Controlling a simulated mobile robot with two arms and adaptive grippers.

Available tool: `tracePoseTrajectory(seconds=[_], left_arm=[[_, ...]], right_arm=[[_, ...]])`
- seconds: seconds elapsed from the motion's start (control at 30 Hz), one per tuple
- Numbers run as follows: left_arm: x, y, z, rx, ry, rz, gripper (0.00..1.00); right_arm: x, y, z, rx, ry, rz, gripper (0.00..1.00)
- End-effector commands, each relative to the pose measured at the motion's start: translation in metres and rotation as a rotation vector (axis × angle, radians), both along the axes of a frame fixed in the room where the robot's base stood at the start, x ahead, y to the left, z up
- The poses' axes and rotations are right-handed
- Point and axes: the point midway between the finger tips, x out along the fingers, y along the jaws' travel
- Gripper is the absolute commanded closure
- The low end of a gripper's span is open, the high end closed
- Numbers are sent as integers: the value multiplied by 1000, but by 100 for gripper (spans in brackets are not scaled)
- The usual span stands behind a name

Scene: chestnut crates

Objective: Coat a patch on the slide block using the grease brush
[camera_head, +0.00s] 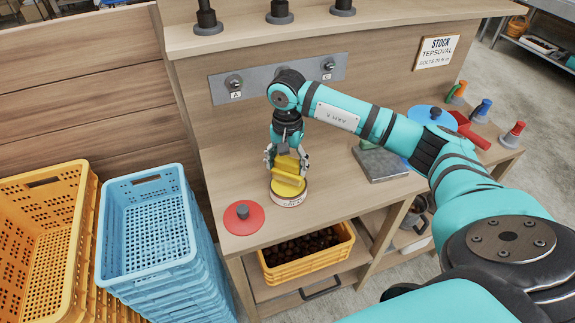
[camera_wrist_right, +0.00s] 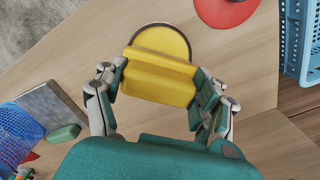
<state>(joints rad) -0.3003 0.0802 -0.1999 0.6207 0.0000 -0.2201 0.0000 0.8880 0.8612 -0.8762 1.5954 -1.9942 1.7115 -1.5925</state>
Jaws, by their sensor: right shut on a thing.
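My right gripper (camera_head: 287,163) is shut on a yellow blocky piece, which I take as the grease brush (camera_head: 291,170). In the right wrist view the brush (camera_wrist_right: 158,80) sits between the two fingers. It is over a round tin (camera_head: 289,198) with a yellow top surface, also in the right wrist view (camera_wrist_right: 165,39). Whether the brush touches the grease inside is hard to tell. The grey slide block (camera_head: 382,165) lies flat on the bench, right of the tin. It also shows in the right wrist view (camera_wrist_right: 50,103). My left gripper is not in view.
A small green piece (camera_wrist_right: 64,133) is by the slide block. A blue disc (camera_head: 428,113) and coloured bottles stand at the right. Blue (camera_head: 150,180) and orange crates (camera_head: 45,190) stand left.

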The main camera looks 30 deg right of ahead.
Motion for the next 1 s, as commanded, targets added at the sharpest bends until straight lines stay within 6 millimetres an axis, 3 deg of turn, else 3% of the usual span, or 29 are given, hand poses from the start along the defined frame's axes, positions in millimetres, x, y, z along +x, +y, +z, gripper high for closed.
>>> tracePoseTrajectory(seconds=[0.5,1.0], left_arm=[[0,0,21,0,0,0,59],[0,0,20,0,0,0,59]], right_arm=[[0,-1,42,-1,-1,-1,56],[0,0,42,0,-1,-1,56]])
